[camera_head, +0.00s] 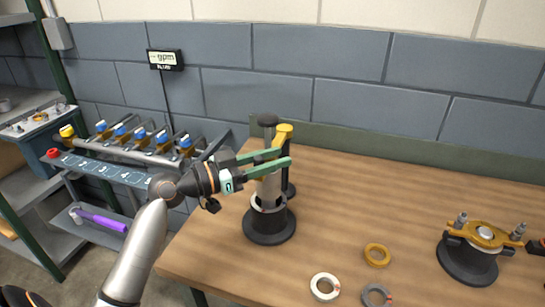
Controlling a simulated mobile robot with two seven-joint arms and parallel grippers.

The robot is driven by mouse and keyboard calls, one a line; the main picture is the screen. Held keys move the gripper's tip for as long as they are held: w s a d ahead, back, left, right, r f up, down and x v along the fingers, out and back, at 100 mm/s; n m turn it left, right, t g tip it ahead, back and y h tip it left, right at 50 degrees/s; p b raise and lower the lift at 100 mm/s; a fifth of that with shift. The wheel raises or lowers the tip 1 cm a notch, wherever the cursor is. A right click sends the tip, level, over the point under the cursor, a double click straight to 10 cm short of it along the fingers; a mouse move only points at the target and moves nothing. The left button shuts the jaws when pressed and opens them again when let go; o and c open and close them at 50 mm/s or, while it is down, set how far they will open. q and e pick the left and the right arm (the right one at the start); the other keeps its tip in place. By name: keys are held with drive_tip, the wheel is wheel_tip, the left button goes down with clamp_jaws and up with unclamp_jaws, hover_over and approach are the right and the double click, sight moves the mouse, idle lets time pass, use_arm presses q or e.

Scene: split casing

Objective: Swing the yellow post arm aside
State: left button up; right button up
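The yellow post arm (284,129) shows at the top of a dark upright behind a pale grey cylinder (268,190). The cylinder stands upright on a round black base (269,227) on the table. My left gripper (289,150) reaches in from the left, its two green fingers level across the upper part of the cylinder, just below the yellow top. The fingers are a little apart, with dark parts between them. They hide the lower part of the yellow arm, so I cannot tell whether they grip it.
A yellow ring (377,256), a white ring (325,288) and a grey ring (377,296) lie on the wooden table (400,205). A yellow-topped fixture (470,255) stands at the right. A rack (110,172) with blue-capped parts is at the left. The table's back right is clear.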

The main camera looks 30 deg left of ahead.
use_arm(q)
drive_tip(key=shift+c, duration=0.4)
clamp_jaws()
idle(0.9)
